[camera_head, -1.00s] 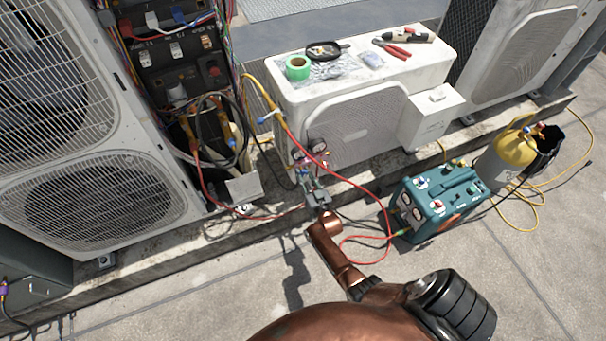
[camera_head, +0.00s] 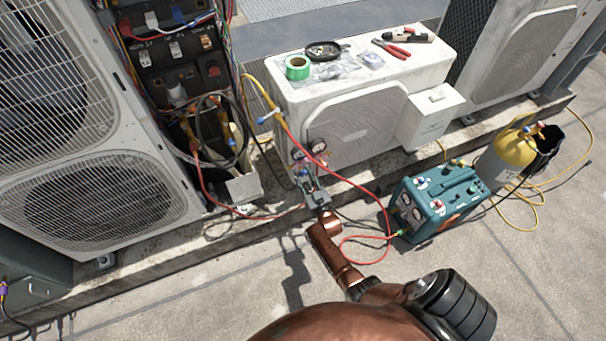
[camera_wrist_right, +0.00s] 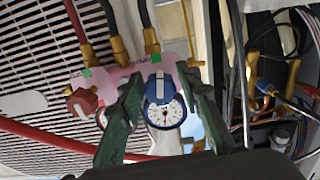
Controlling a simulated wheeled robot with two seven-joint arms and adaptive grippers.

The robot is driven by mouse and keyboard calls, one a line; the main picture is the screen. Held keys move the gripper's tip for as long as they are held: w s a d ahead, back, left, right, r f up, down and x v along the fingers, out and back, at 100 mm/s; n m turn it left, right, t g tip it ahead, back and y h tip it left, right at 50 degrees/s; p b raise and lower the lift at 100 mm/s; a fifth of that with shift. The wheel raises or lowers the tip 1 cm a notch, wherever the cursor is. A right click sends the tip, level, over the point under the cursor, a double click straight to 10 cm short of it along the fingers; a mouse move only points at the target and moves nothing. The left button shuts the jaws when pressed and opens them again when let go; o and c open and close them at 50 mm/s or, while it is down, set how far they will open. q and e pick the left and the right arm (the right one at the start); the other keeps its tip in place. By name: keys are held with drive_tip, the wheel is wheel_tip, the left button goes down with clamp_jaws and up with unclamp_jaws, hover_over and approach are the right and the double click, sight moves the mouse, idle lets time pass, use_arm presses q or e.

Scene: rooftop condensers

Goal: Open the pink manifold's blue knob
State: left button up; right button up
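The pink manifold (camera_wrist_right: 120,72) fills the middle of the right wrist view, with hoses on brass fittings along its top. Its blue knob (camera_wrist_right: 157,84) faces me, just above a white-faced gauge (camera_wrist_right: 165,113). A red knob (camera_wrist_right: 80,103) is on its left end. My right gripper (camera_wrist_right: 160,82) is open, its green fingers on either side of the blue knob; I cannot tell whether they touch it. The left finger partly covers a second gauge. In the head view the right gripper (camera_head: 315,190) is at the manifold, small and partly hidden. My left gripper is not in view.
A red hose (camera_head: 350,180) loops from the manifold to a teal recovery machine (camera_head: 440,203) at right. A yellow cylinder (camera_head: 508,157) stands beyond it. The white condenser (camera_head: 355,125) is behind the manifold; an open wiring compartment (camera_head: 180,70) is at left.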

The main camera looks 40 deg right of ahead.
drive_tip(key=shift+o, duration=0.7)
drive_tip(key=shift+r, duration=0.1)
drive_tip(key=shift+o, duration=0.2)
drive_tip(key=shift+s, duration=0.1)
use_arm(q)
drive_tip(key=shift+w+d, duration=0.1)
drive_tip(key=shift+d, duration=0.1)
use_arm(e)
drive_tip(key=v, duration=1.1)
drive_tip(key=shift+s+a, duration=0.2)
drive_tip(key=shift+s, duration=0.15)
